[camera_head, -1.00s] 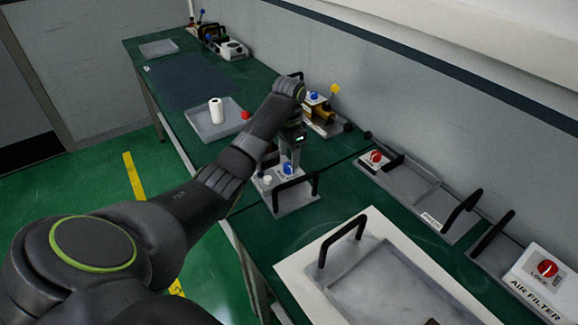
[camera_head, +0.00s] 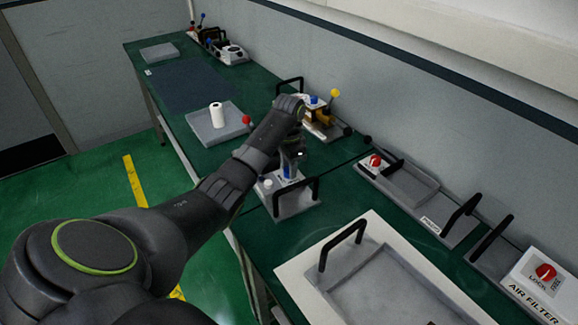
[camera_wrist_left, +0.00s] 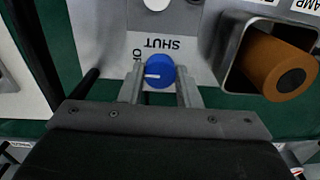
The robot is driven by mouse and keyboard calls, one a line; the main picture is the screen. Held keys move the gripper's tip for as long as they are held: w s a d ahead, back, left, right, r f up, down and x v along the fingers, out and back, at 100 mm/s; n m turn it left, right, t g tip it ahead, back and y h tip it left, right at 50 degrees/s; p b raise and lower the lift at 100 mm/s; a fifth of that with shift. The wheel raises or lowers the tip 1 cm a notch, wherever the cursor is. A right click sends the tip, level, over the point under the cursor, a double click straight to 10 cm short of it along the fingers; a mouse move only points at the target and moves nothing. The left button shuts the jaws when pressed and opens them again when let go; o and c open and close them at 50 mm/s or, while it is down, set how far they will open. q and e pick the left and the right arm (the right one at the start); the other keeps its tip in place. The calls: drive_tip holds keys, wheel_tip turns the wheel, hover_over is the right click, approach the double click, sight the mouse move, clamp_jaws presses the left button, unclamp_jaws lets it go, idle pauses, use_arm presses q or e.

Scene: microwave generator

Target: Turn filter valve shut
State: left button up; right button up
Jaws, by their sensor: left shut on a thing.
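The valve knob is a round blue knob (camera_wrist_left: 158,72) with a white pointer line that points left in the left wrist view. It sits on a light plate beside the upside-down word SHUT and another, partly hidden label. My left gripper (camera_wrist_left: 161,88) is shut on it, one finger on each side. In the head view, my left gripper (camera_head: 291,160) reaches down to the grey plate (camera_head: 298,206) with a black handle, and the blue knob (camera_head: 289,172) shows at its fingertips. My right gripper is not in view.
An orange-brown cylinder (camera_wrist_left: 277,77) in a metal frame stands close right of the fingers. The black handle (camera_head: 297,186) stands close to the gripper. A unit with a yellow knob (camera_head: 334,93) stands behind. A tray (camera_head: 385,285) lies front right.

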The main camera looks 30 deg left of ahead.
use_arm(q)
drive_tip(key=shift+r+m+p, duration=0.2)
drive_tip(key=shift+m+p, duration=0.55)
drive_tip(key=shift+m, duration=0.05)
drive_tip(key=shift+m+p, duration=0.95)
drive_tip(key=shift+m, duration=0.25)
drive_tip(key=m+p, duration=0.1)
drive_tip(key=m, duration=0.1)
drive_tip(key=shift+w+m, duration=0.1)
drive_tip(key=shift+m, duration=0.2)
drive_tip(key=m+p, duration=0.1)
drive_tip(key=m, duration=0.1)
drive_tip(key=shift+m, duration=0.4)
drive_tip(key=m+p, duration=0.1)
drive_tip(key=m, duration=0.3)
drive_tip(key=shift+f+m+p, duration=0.1)
drive_tip(key=shift+m+p, duration=0.2)
drive_tip(key=shift+m, duration=1.9)
drive_tip(key=shift+p, duration=0.3)
